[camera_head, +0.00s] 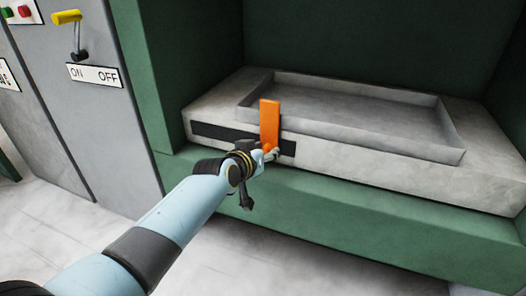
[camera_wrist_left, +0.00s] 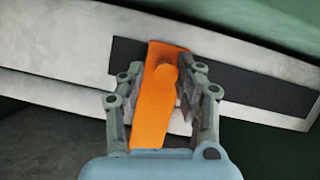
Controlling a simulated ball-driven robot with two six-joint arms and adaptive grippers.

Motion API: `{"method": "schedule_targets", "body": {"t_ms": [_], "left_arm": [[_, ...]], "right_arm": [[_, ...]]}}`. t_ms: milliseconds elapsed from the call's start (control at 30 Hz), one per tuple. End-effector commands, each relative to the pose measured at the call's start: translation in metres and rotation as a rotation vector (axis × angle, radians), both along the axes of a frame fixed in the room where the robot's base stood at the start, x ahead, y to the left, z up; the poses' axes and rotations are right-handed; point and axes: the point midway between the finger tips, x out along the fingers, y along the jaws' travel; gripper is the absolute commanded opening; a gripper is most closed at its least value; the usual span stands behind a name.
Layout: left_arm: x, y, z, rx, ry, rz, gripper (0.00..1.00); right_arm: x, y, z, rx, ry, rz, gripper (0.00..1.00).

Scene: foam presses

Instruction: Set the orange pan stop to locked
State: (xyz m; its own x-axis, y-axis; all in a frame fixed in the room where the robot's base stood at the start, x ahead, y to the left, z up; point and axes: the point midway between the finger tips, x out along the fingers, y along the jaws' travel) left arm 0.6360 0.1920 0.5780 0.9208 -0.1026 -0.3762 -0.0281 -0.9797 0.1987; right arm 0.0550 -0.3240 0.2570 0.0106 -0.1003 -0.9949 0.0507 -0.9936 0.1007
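The orange pan stop (camera_head: 270,120) is a flat bar standing upright at the front face of the pale press bed, over a black strip (camera_head: 215,131). Its top reaches above the front rim of the grey pan (camera_head: 390,138). My left gripper (camera_head: 273,153) is at the stop's lower end. In the left wrist view, the orange stop (camera_wrist_left: 160,100) lies between the two fingers of my left gripper (camera_wrist_left: 164,80). The fingers are apart, one on each side, close to its edges; firm contact is not clear. The fingertips are partly hidden in the head view. My right gripper is not in view.
The green press frame (camera_head: 330,205) surrounds the bed. At the left, a grey cabinet (camera_head: 95,120) carries a yellow-handled lever (camera_head: 66,17) above an ON/OFF label (camera_head: 95,75). Red and green buttons show at the top left. The pale floor in front is clear.

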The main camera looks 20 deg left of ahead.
Motion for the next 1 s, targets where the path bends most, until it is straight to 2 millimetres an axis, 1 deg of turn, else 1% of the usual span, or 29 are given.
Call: {"method": "schedule_targets", "body": {"t_ms": [33,67,333,467,567,800,900,1000], "left_arm": [[-0.001,0.000,-0.001,0.000,0.003,-0.001,0.42],[-0.001,0.000,-0.001,0.000,0.002,0.000,0.46],[-0.001,0.001,0.000,0.002,-0.001,0.000,0.46],[-0.009,0.002,0.003,0.002,-0.001,0.000,0.46],[-0.023,0.004,0.008,0.003,-0.001,0.000,0.46],[-0.073,0.009,0.028,0.002,0.002,0.000,0.46],[-0.090,0.010,0.035,0.002,0.001,0.000,0.46],[-0.102,0.011,0.040,0.002,0.002,-0.001,0.46]], "right_arm": [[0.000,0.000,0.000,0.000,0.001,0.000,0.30],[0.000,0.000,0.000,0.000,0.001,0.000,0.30],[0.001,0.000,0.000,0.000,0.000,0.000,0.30],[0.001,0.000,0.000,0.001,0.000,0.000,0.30],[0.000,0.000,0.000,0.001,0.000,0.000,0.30],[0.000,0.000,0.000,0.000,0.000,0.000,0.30],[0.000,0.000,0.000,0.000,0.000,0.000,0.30],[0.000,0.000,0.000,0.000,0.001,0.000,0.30]]}}
